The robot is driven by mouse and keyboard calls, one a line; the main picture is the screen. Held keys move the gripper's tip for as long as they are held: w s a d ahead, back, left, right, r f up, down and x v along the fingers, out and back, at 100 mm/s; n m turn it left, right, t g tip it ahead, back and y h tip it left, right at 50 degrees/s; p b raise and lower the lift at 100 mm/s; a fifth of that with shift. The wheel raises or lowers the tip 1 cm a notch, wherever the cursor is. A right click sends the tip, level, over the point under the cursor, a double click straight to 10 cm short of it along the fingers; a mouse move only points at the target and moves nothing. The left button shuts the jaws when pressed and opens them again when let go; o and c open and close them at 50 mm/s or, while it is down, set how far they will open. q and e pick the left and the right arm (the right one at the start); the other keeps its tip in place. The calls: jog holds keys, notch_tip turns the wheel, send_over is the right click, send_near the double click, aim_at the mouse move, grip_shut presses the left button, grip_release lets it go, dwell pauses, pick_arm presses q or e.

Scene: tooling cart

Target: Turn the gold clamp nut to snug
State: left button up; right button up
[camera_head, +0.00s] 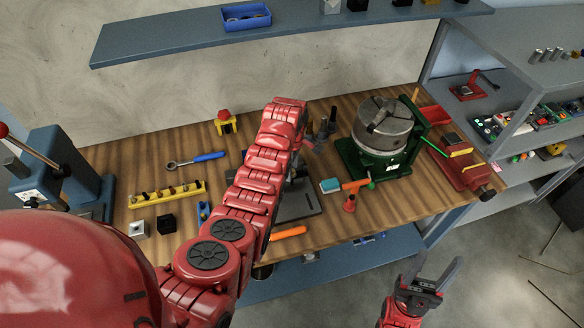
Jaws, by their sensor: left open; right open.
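I cannot make out a gold clamp nut for certain. A green fixture (353,157) carries a round grey chuck (383,120) on the right half of the workbench. My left arm rises through the middle of the view and bends over the bench. Its gripper is hidden behind the arm, and part of a dark flat plate (303,208) shows beside it. My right gripper (436,270) is open and empty, in front of the bench at the lower right, well apart from the fixture.
The wooden bench (340,235) holds a blue-handled ratchet (200,159), a yellow rail (166,194), a blue press (72,165) and a red vise (463,165). A shelf (180,42) hangs above; a rack stands right.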

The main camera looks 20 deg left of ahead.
pick_arm(q)
grip_shut()
